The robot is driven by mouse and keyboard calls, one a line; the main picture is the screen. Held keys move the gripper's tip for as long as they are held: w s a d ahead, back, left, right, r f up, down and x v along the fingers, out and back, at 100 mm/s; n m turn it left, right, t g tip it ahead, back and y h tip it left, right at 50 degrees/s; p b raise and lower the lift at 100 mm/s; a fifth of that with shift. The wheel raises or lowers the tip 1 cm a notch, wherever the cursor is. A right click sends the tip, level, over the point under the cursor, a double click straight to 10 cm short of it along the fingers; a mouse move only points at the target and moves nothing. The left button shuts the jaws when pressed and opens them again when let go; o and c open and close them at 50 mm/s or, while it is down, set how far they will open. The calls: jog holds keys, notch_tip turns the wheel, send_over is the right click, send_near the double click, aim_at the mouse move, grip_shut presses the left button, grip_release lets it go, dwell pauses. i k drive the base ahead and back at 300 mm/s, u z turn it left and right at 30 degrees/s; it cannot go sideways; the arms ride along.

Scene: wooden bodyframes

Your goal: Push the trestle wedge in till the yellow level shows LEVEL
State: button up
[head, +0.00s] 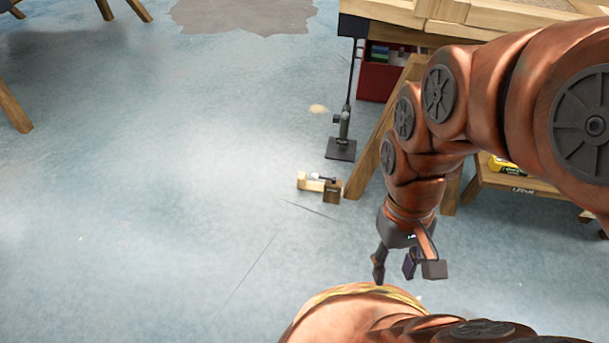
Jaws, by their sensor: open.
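A small pale wooden piece (308,181), which looks like the wedge, lies on the floor left of the trestle leg (375,145). A darker wooden block (332,193) sits at its right end, near the leg's foot, and a small dark and light part rests on top. I cannot tell how far the wedge reaches under anything. A yellow level (504,166) is partly hidden behind my arm on a low wooden shelf; its reading is too small to tell. My gripper (407,272) is open and empty, pointing down, right of and nearer than the wedge.
A black stand with a flat base (341,150) stands just behind the wedge. A red box (378,83) sits under the wooden bench (400,12). Other trestle legs (15,108) show at the far left. The blue floor left of the wedge is clear.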

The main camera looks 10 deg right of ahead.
aim_at(303, 183)
jog(key=u, duration=0.65)
jog(key=i, duration=0.9)
jog(key=u, duration=0.05)
